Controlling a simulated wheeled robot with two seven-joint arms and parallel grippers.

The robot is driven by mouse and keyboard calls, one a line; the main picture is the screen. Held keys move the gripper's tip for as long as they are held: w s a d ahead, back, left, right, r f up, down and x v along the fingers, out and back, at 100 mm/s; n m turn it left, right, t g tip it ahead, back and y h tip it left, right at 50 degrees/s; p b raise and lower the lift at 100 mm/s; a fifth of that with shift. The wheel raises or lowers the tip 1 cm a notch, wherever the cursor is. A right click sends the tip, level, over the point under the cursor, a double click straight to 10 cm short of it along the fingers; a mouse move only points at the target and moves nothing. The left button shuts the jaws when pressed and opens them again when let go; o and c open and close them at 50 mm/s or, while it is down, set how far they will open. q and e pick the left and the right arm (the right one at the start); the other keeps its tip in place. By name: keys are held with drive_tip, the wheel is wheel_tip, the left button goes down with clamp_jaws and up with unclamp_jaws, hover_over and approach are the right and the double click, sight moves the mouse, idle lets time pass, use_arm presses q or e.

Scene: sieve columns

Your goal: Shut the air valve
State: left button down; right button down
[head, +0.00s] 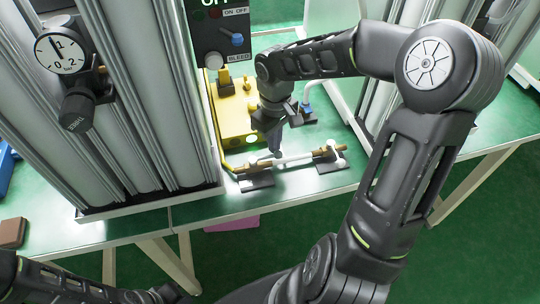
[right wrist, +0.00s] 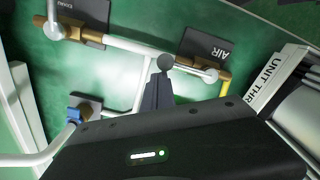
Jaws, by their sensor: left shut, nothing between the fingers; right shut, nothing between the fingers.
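The air valve (right wrist: 208,75) is a brass body with a pale rounded hub in the right wrist view, beside a dark plate lettered AIR (right wrist: 208,46). A pale lever seems to lie along the white pipe there. In the head view the air end of the pipe (head: 243,167) is at the left. My right gripper (head: 275,150) points down just above the pipe, shut and empty. Its fingers also show in the right wrist view (right wrist: 160,85), by a round grey knob; whether they touch it is unclear. My left gripper (head: 166,294) is shut and empty at the bottom left.
The exhaust valve (right wrist: 80,32) is at the pipe's other end, its lever across the pipe. A yellow box (head: 232,115) stands behind the pipe. Tall columns (head: 140,90) with a gauge (head: 61,50) stand left. A blue fitting (right wrist: 83,112) lies near the pipe.

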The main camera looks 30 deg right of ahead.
sight(280, 153)
idle(0.3)
drive_tip(key=shift+s, duration=0.4)
drive_tip(key=shift+s+p, duration=0.3)
drive_tip(key=shift+s, duration=0.25)
drive_tip(key=shift+s+a, duration=0.2)
drive_tip(key=shift+s, duration=0.5)
drive_tip(key=shift+s+a, duration=0.1)
